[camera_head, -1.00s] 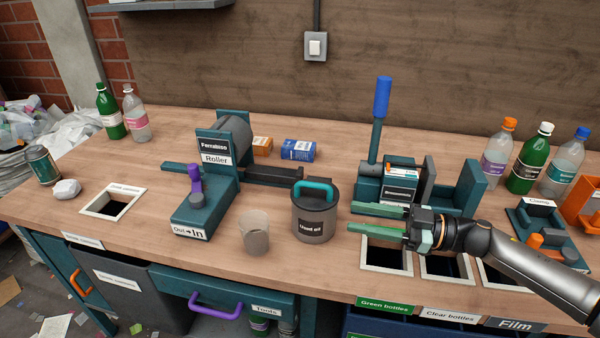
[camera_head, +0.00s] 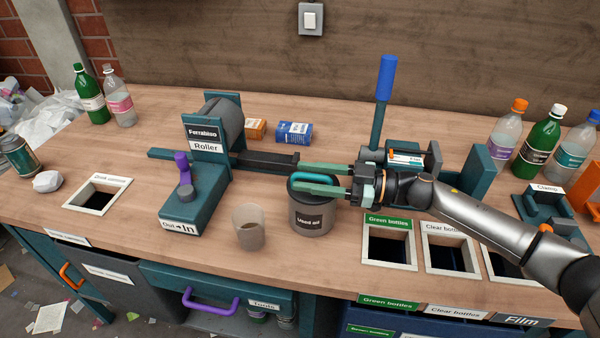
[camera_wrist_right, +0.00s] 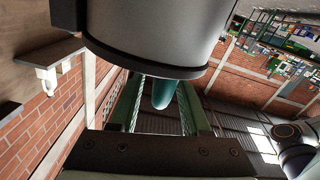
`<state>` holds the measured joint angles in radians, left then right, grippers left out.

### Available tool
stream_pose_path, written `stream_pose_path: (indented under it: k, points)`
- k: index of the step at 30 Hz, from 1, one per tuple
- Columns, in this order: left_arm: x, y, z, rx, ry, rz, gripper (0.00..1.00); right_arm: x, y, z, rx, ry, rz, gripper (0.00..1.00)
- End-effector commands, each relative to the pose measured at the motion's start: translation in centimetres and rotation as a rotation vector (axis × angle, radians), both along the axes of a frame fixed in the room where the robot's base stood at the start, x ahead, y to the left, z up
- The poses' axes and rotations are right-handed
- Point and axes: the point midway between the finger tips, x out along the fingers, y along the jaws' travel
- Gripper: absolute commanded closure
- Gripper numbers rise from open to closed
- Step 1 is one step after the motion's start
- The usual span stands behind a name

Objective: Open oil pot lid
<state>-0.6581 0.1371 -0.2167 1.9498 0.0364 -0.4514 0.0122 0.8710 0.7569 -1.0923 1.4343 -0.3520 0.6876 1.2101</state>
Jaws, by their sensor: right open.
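The oil pot (camera_head: 312,216) is a grey-brown pot labelled "Used oil", standing upright on the bench. Its dark lid sits on top with a teal loop handle (camera_head: 298,177). My right gripper (camera_head: 305,178) reaches in from the right at lid height, with its two green fingers apart on either side of the handle. In the right wrist view the teal handle (camera_wrist_right: 162,93) shows between the open fingers, below the grey pot (camera_wrist_right: 160,30). Whether a finger touches the handle I cannot tell. My left gripper is not in view.
A translucent cup (camera_head: 249,228) stands just left of the pot. The roller machine (camera_head: 212,150) is behind it to the left. A press with a blue-tipped lever (camera_head: 386,80) stands behind my right gripper. Bin openings (camera_head: 390,245) lie at front right.

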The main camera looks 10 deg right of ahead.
Motion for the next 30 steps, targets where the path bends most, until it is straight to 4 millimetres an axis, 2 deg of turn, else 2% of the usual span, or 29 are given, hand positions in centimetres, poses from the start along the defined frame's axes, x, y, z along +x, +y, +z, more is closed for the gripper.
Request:
stream_pose_path:
  k: [6,15,27,30]
  points:
    - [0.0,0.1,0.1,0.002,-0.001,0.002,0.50,0.6,1.8,0.0,0.001,0.000,-0.001,0.53]
    - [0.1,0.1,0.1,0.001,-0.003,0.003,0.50,0.7,1.9,0.0,0.000,0.000,-0.001,0.53]
    - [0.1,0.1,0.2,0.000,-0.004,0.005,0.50,0.7,1.9,0.0,0.000,0.000,-0.002,0.98]
    - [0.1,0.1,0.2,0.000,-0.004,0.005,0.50,0.7,1.9,0.0,0.000,0.000,-0.002,1.00]
